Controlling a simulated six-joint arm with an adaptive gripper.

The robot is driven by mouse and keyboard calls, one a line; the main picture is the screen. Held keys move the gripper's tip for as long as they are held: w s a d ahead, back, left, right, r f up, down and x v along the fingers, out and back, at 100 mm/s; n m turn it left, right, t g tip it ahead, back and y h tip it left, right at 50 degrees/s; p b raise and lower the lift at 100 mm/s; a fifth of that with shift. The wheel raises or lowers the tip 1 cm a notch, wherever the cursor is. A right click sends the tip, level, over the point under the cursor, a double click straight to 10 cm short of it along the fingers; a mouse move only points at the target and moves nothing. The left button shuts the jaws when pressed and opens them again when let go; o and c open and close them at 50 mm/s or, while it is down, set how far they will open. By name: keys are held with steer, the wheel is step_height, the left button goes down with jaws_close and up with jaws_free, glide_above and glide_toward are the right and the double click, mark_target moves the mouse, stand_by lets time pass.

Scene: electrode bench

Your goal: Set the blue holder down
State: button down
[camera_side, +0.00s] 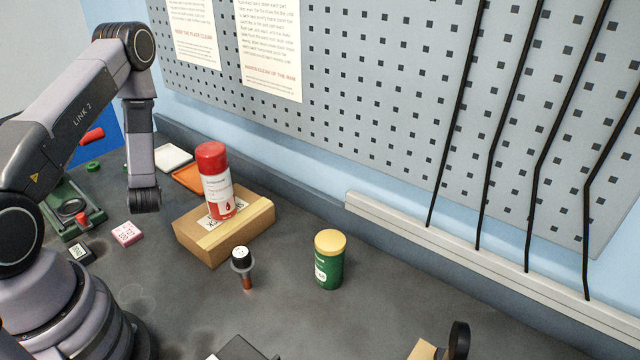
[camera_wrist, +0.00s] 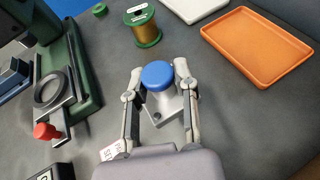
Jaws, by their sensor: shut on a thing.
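The blue holder (camera_wrist: 158,76) has a round blue top on a grey angular base. In the wrist view it sits between the two fingers of my gripper (camera_wrist: 159,72), which is shut on it. The fingers stand on either side of the holder. I cannot tell whether its base touches the bench or hangs just above it. In the side view my wrist (camera_side: 145,199) is low over the back left of the bench; the fingers and the holder are not visible there.
A green press (camera_wrist: 82,75) stands left of the holder, a green-ended spool (camera_wrist: 145,28) beyond it. An orange tray (camera_wrist: 258,46) lies to the right. A cardboard box (camera_side: 232,240) carries a red spray can (camera_side: 214,180). Bare bench lies between holder and tray.

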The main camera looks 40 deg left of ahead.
mark_target(157, 214)
step_height(157, 214, down, 7)
steer(key=shift+r, duration=0.15)
stand_by(0.4)
steer(key=c, duration=0.9)
jaws_free()
steer(key=shift+o, duration=0.2)
